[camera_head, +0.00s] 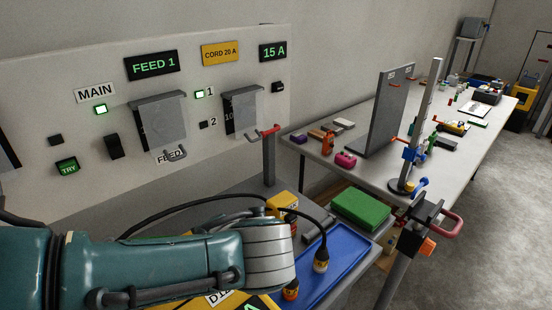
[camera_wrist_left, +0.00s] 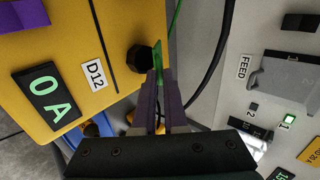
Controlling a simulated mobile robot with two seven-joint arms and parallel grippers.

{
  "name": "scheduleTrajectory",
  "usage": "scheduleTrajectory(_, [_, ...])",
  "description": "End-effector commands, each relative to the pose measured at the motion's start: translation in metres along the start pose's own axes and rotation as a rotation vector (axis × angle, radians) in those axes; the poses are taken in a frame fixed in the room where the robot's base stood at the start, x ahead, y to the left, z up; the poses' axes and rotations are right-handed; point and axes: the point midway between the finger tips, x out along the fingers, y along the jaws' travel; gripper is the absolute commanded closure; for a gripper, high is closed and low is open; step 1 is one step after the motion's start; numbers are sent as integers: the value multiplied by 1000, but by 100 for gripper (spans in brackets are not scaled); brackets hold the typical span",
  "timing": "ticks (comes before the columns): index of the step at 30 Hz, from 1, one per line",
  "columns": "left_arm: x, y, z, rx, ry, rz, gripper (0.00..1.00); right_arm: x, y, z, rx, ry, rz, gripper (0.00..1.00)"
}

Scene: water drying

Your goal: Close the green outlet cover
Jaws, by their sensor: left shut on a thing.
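The green outlet cover shows in the left wrist view as a thin green piece (camera_wrist_left: 157,52), seen nearly edge-on beside a black round outlet (camera_wrist_left: 139,59) on the yellow box (camera_wrist_left: 70,25). My left gripper (camera_wrist_left: 157,78) is shut on this green piece at its fingertips. The cover stands out from the box face, with its edge toward the camera. In the head view my left arm covers most of the yellow box, whose top (camera_head: 226,300) shows at the bottom. The gripper and the cover are hidden there. My right gripper is in neither view.
A black cable (camera_head: 185,199) arches over my forearm to a plug (camera_head: 321,262) at the blue tray (camera_head: 352,252). The white panel (camera_head: 225,60) stands behind, with grey covers and handles. A green box (camera_head: 362,207) and a post with a red handle (camera_head: 268,155) stand nearby.

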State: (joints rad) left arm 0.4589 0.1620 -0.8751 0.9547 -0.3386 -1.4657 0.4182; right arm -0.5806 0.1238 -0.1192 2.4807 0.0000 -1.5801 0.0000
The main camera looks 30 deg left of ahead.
Motion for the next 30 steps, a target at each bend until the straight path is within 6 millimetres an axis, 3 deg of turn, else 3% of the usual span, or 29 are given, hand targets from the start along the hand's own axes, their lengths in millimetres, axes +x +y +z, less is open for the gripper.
scheduleTrajectory(1, [5,13,0,3,1,-39,100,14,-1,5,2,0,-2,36])
scheduleTrajectory(3, [6,18,0,3,1,-100,100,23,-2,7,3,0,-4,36])
scheduleTrajectory(8, [7,30,0,3,-1,-225,100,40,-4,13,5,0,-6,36])
scheduleTrajectory(12, [10,37,0,-2,0,-217,100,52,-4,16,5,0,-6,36])
scheduleTrajectory(30, [20,62,1,1,-2,-211,100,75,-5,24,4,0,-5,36])
